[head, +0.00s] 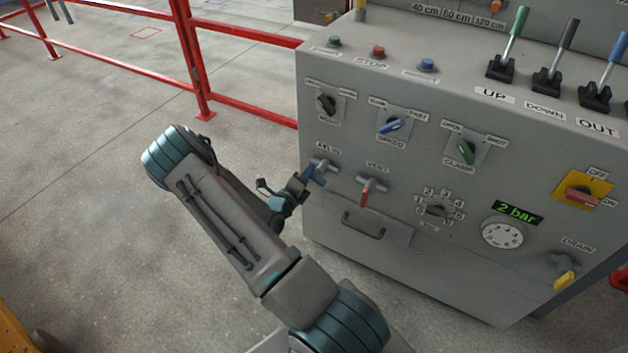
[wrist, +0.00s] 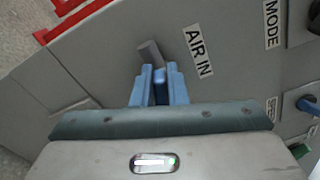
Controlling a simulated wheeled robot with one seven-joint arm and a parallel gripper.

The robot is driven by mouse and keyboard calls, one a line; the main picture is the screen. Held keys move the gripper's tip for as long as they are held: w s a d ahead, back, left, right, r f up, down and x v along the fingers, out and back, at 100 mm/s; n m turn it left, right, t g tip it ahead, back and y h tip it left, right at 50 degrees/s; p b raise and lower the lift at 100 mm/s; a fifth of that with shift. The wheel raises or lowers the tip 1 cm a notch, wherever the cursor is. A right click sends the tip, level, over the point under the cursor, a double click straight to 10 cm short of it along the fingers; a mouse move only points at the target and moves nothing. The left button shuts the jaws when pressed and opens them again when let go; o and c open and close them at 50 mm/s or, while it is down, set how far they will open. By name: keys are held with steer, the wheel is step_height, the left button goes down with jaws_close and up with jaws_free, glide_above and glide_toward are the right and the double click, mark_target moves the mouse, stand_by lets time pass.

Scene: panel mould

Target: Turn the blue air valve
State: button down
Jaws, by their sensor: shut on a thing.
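The blue air valve (head: 315,173) sits on the left of the grey control panel's front face, under a label that reads AIR IN in the wrist view. Its blue handle (wrist: 160,86) lies between the two blue fingers of my gripper (wrist: 159,88). My gripper (head: 303,185) reaches the valve from the left in the head view and is shut on the handle. The grey valve body (wrist: 151,52) shows just beyond the fingertips. Part of the handle is hidden by the fingers.
The red-handled VENT valve (head: 367,190) is close on the right. A drawer handle (head: 363,225) is below, and the MODE knob (head: 326,103) and blue SPEED knob (head: 391,125) are above. A red railing (head: 245,112) stands behind.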

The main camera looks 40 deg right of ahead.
steer(key=shift+a+f, duration=0.1)
steer(key=shift+n+p, duration=0.4)
steer(key=shift+n, duration=0.1)
steer(key=n, duration=0.1)
steer(key=f+n, duration=0.1)
steer(key=shift+w+n+p, duration=0.1)
steer(key=shift+n+p, duration=0.2)
steer(key=shift+p, duration=0.1)
steer(key=c, duration=1.4)
jaws_free()
steer(key=shift+c, duration=0.2)
steer(key=shift+r, duration=0.1)
